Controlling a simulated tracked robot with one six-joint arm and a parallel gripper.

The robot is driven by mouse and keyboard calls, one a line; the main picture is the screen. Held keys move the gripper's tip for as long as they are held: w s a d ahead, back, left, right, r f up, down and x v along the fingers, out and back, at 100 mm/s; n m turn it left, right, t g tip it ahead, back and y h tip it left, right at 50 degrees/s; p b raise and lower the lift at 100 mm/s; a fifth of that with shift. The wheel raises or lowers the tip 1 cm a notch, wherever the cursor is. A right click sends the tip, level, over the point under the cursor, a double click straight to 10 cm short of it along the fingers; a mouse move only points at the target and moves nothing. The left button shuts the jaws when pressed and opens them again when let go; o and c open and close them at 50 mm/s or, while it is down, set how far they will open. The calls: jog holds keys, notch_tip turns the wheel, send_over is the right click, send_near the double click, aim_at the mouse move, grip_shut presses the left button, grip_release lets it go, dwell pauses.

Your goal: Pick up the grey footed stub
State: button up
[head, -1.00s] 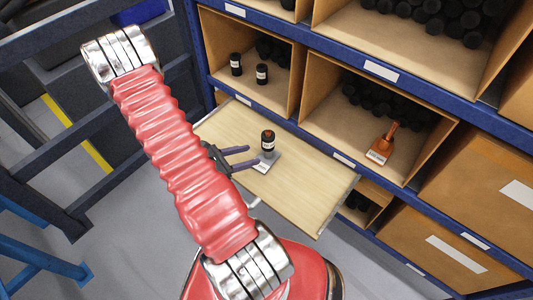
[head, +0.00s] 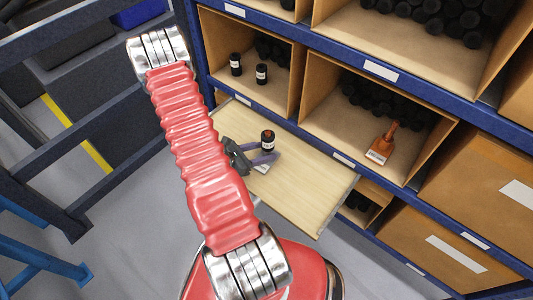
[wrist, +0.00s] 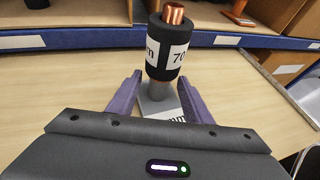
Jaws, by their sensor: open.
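The grey footed stub stands upright on the pale wooden pull-out board (head: 306,189). It has a black sleeve with a white label, a copper top (wrist: 173,14), and a grey stem and flat grey foot below. My gripper (head: 274,152) is open and low over the board. In the wrist view its two purple fingers (wrist: 160,84) lie left and right of the stub's grey stem, with gaps visible. I cannot tell whether either finger touches it.
Blue shelf beams (head: 330,150) run behind the board. The board's right part is clear.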

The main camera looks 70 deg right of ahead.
aim_at(276, 151)
jog(key=shift+s+d+f, duration=0.15)
jog(key=shift+s+d, duration=0.05)
jog(key=shift+s+d, duration=0.1)
jog(key=shift+x, duration=2.65)
jog(key=shift+c, duration=0.5)
grip_shut()
